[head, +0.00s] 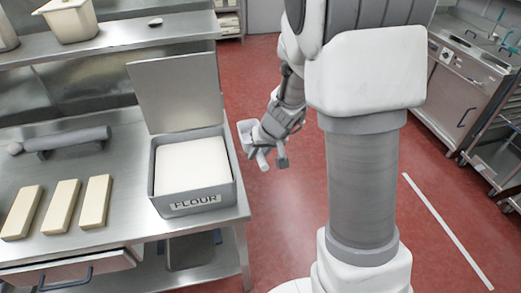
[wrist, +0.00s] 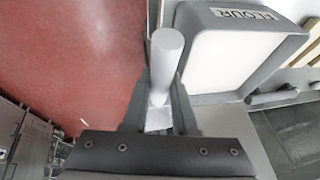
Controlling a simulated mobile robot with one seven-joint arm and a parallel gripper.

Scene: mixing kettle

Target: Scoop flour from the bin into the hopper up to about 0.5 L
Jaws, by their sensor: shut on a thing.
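The flour bin (head: 192,203) is a grey box labelled FLOUR, standing on the right end of the steel bench with its lid (head: 177,90) raised. It is filled with smooth white flour (head: 190,164). In the wrist view the bin (wrist: 290,45) is tilted at the upper right. My gripper (head: 273,160) is just right of the bin, over the floor beyond the bench edge. It is shut on a light grey scoop, whose round handle (wrist: 167,62) shows between the fingers (wrist: 160,105). I see no hopper.
Several pale blocks (head: 61,207) and a grey roller-like object (head: 75,140) lie on the bench left of the bin. A shelf (head: 130,40) with a cream container (head: 68,20) is above. Red floor (head: 285,220) is clear right of the bench.

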